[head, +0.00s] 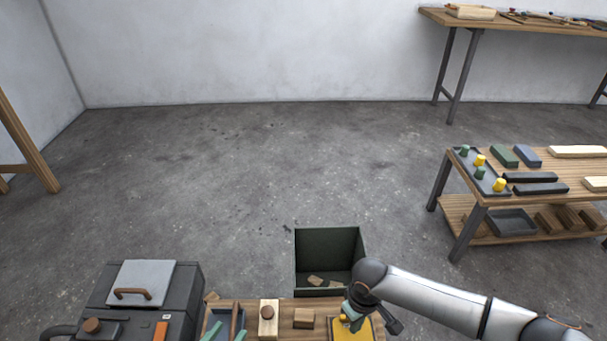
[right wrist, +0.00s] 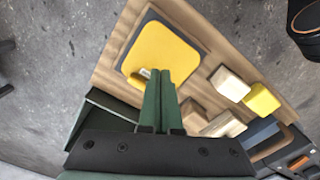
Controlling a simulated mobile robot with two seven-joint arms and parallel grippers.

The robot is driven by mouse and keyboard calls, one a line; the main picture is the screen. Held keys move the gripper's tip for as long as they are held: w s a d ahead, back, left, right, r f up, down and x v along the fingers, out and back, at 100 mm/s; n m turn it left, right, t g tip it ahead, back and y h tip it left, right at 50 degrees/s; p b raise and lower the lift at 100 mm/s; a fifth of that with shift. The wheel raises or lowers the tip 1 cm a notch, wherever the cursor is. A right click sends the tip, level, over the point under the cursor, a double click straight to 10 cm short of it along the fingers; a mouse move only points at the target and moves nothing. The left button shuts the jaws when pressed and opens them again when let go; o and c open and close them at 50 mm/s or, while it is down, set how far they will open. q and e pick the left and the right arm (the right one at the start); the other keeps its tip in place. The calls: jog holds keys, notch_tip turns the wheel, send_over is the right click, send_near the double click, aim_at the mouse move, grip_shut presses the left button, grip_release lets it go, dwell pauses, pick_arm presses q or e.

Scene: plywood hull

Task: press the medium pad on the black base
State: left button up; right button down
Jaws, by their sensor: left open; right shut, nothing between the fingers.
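A yellow square pad with rounded corners (right wrist: 160,50) lies on a dark grey-black base (right wrist: 128,55) on the wooden top. In the head view the yellow pad (head: 352,333) shows at the bottom, partly under my right gripper (head: 345,320). My right gripper's green fingers (right wrist: 158,76) are shut and empty, with their tips over the pad's near edge. Whether they touch it I cannot tell. No other pad is clear for comparing size.
Wooden blocks (right wrist: 229,84) and a yellow block (right wrist: 261,99) stand near the pad. A dark green bin (head: 330,248) is behind the worktop. A grey lidded box (head: 142,282) is at left. A shelf table (head: 520,205) stands at right; the floor between is clear.

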aim_at(352, 336)
jog(key=shift+r+p, duration=0.45)
jog(key=shift+p, duration=0.05)
jog(key=shift+r+p, duration=0.35)
notch_tip(352, 336, up, 2)
jog(key=p, duration=0.2)
jog(key=shift+r+p, duration=0.15)
jog(key=shift+p, duration=0.25)
pick_arm(q)
jog(key=s+f+g, duration=0.2)
jog(key=s, duration=0.1)
jog(key=s+f+g, duration=0.1)
jog(key=shift+s+d+f+n, duration=0.25)
jog(key=shift+d+f+n, duration=0.05)
jog(key=shift+d+n, duration=0.1)
pick_arm(e)
jog(key=shift+a, duration=0.1)
